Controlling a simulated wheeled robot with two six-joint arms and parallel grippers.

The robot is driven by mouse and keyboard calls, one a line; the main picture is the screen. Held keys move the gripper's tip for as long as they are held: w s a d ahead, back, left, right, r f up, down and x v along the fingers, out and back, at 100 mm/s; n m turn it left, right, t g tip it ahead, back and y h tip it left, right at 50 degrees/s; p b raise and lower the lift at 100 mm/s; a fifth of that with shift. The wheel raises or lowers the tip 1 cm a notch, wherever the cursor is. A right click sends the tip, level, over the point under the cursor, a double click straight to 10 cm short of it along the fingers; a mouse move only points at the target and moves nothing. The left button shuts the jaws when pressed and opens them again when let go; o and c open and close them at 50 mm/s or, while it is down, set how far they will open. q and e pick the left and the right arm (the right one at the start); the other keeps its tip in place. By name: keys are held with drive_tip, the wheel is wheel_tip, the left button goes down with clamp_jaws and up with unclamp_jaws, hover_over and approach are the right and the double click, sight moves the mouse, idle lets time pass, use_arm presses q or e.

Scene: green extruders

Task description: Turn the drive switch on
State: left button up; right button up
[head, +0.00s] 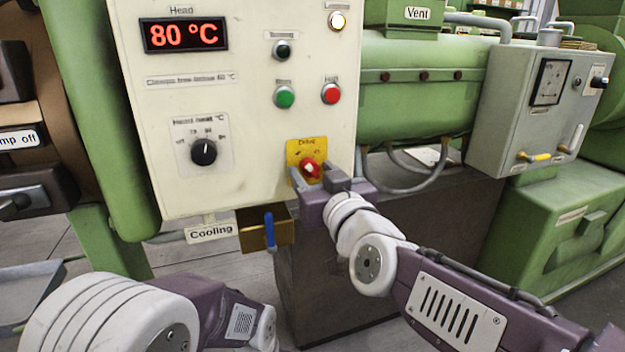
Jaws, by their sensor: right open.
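The drive switch (310,168) is a red rotary knob on a yellow plate (293,150), low on the right of the cream control panel (255,130). My right gripper (312,176) is open at the switch, with one finger to the left of the knob and the other to its right. I cannot tell whether the fingers touch the knob. The knob's exact angle is hard to read. My left arm crosses the bottom left; its gripper fingers do not show.
The panel has a head display (184,35) reading 80 °C, a black dial (204,152), a green button (284,97), a red button (331,93) and a lit lamp (338,20). Below hangs a blue-handled cooling valve (270,232). A grey box (535,110) stands right.

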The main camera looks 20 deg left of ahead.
drive_tip(key=shift+w+a, duration=0.15)
drive_tip(key=shift+w, duration=0.1)
clamp_jaws()
drive_tip(key=m+b, duration=0.1)
drive_tip(key=m, duration=0.6)
drive_tip(key=shift+m+b, duration=0.3)
drive_tip(key=shift+b, duration=0.05)
drive_tip(key=m+b, duration=0.1)
drive_tip(key=m, duration=0.5)
drive_tip(key=shift+s, duration=0.1)
drive_tip(key=shift+m, duration=0.3)
